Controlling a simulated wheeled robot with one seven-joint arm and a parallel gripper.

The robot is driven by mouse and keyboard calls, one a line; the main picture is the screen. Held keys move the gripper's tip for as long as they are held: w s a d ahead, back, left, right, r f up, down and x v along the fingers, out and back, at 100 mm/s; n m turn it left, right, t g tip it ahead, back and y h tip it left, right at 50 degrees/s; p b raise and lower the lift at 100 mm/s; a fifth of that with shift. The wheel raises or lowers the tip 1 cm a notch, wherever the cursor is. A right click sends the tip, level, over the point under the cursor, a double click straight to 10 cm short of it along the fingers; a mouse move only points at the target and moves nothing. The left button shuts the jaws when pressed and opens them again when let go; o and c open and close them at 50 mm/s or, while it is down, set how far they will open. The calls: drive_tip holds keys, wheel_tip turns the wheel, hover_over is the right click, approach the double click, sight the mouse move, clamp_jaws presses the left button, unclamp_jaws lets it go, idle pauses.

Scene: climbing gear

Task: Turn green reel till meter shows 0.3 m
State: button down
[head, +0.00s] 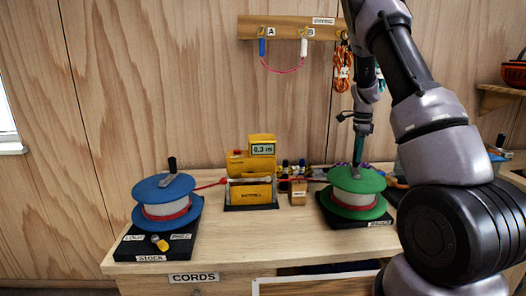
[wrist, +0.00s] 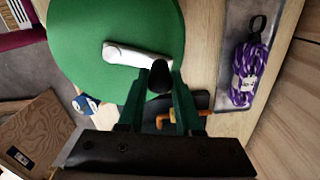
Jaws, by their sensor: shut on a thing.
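The green reel (head: 352,204) stands on a black base at the right of the bench. Its top disc (wrist: 110,30) fills the upper left of the wrist view, with a pale crank arm (wrist: 125,54) across it. My gripper (head: 358,162) comes down from above. Its fingers (wrist: 159,95) are shut on the black knob (wrist: 160,76) at the end of the crank. The yellow meter (head: 250,190) sits mid-bench, and its display (head: 262,149) reads 0.3 m. A red cord (head: 211,185) runs from the blue reel's side to the meter.
The blue reel (head: 167,190) stands at the left on a black base with a yellow knob (head: 160,242). A small wooden block (head: 298,192) sits between meter and green reel. A purple cord bundle (wrist: 250,72) lies close to the green reel. The bench front is mostly clear.

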drive_tip(key=shift+s+d, duration=0.15)
drive_tip(key=shift+d, duration=0.05)
drive_tip(key=c, duration=0.5)
unclamp_jaws()
drive_tip(key=shift+r, duration=0.1)
